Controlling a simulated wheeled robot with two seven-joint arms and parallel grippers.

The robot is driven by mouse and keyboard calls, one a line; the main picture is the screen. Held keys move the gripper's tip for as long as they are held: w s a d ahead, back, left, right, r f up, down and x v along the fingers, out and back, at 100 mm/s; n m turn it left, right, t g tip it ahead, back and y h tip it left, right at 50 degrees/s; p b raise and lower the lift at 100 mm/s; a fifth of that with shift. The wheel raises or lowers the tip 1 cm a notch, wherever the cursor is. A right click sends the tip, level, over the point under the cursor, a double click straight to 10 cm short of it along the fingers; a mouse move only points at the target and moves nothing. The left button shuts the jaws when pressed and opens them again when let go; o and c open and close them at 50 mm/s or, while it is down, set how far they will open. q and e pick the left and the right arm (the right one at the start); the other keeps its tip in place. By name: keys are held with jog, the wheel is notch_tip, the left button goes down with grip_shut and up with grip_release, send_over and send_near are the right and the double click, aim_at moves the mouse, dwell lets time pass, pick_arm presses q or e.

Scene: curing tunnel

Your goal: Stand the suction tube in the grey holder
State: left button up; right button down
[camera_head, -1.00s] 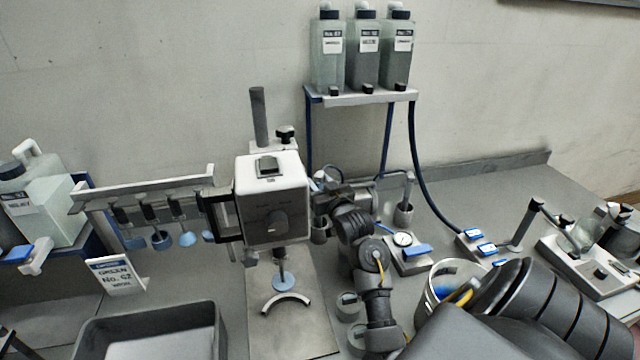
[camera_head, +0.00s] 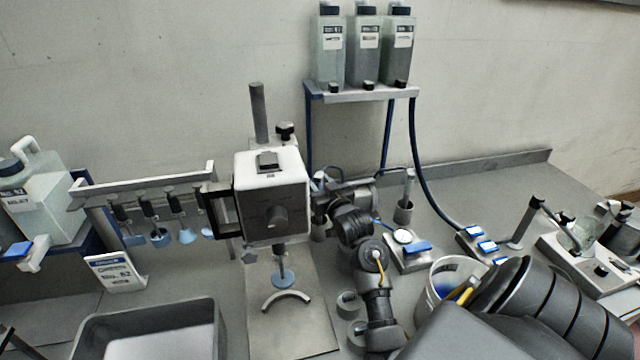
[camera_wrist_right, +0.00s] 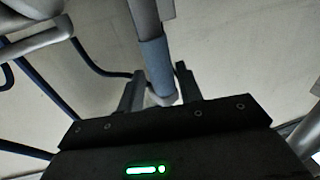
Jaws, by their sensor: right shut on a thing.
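My right gripper (camera_head: 362,186) is beside the white machine, with its fingers hard to make out in the head view. In the right wrist view its fingers (camera_wrist_right: 160,92) are shut on a grey tube with a blue-grey band, the suction tube (camera_wrist_right: 154,58), which runs up out of the frame. In the head view a slim grey tube (camera_head: 409,184) stands nearly upright at a dark grey cup-shaped holder (camera_head: 403,213). I cannot tell how deep its lower end sits, or surely that it is the held tube. My left gripper is not in view.
The white machine (camera_head: 270,190) stands left of my right arm. A gauge box (camera_head: 407,257) is in front of the holder, and a bucket (camera_head: 437,280) is nearer. A shelf (camera_head: 365,97) with bottles is behind. A dark hose (camera_head: 422,180) runs down to blue-topped boxes on the right.

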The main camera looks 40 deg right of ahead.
jog(key=shift+c, duration=1.1)
grip_release()
jog(key=shift+s, duration=0.1)
jog(key=shift+p+v, duration=0.85)
jog(key=shift+v, duration=0.6)
jog(key=shift+p+v, duration=1.2)
jog(key=shift+v, duration=1.55)
